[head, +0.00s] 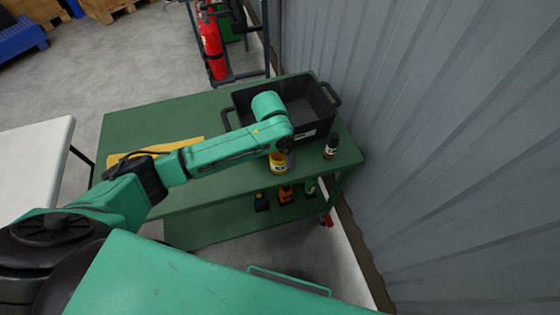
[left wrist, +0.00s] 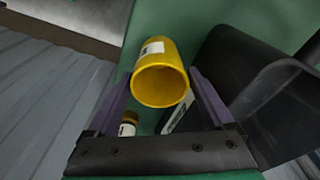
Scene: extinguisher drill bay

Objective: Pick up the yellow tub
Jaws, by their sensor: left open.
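The yellow tub (head: 278,165) stands near the front edge of the green bench, with a white label on its side. In the left wrist view the tub (left wrist: 163,80) shows its open, empty mouth towards the camera. My left gripper (left wrist: 160,76) is open, with one finger on each side of the tub; I cannot tell whether either touches it. In the head view my arm reaches over the bench and the fingers are mostly hidden behind the wrist and tub. My right gripper is not in view.
A black crate (head: 318,117) stands behind the tub, close to the wrist. A dark bottle (head: 330,148) stands to the right. A yellow cloth (head: 183,145) lies under my arm. The green bench (head: 130,123) has a lower shelf with small items. A grey corrugated wall (head: 430,120) borders the right.

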